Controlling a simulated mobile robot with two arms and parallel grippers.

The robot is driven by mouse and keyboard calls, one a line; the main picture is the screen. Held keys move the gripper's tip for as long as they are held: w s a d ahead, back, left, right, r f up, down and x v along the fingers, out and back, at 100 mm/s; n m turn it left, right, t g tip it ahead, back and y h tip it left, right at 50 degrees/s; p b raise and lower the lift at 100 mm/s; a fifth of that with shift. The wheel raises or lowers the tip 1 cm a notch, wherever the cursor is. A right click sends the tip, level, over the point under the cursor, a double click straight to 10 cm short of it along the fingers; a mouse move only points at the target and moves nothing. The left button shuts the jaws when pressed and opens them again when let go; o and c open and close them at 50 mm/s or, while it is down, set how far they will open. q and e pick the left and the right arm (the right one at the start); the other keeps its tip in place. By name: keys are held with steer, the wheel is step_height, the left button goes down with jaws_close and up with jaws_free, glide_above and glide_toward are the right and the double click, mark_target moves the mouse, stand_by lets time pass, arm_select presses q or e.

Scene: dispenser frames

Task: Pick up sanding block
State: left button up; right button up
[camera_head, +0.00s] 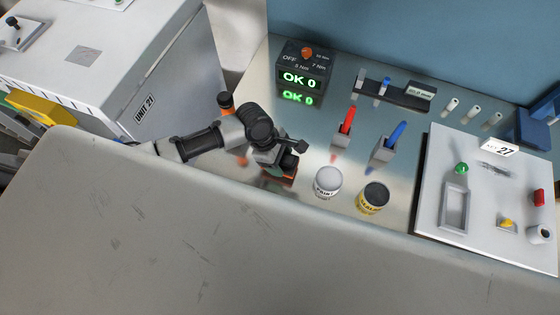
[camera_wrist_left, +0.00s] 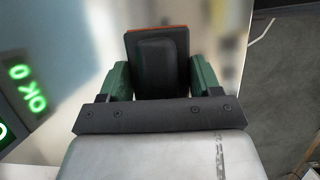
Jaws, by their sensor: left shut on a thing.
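The sanding block (camera_wrist_left: 158,62) is a dark block with a raised black pad and an orange edge. In the left wrist view it sits between the two green fingers of my left gripper (camera_wrist_left: 160,80), which is shut on it. In the head view my left gripper (camera_head: 290,165) is over the shiny bench near its front edge, left of the paint can. Only an orange part of the sanding block (camera_head: 289,180) shows beneath it. I cannot tell whether the block touches the bench. My right gripper is not in view.
A white paint can (camera_head: 328,182) and a yellow-and-black can (camera_head: 373,198) stand just right of the gripper. Holders with a red (camera_head: 347,120) and a blue tool (camera_head: 396,134) stand behind. A torque display (camera_head: 304,65) is at the back left. A white tray board (camera_head: 490,185) lies right.

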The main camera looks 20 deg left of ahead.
arm_select(q)
steer(key=s+r+b, duration=0.2)
steer(key=s+r, duration=0.6)
steer(key=s, duration=0.3)
steer(key=shift+s+a+r, duration=0.25)
steer(key=shift+s+a, duration=0.05)
steer(key=shift+s, duration=0.05)
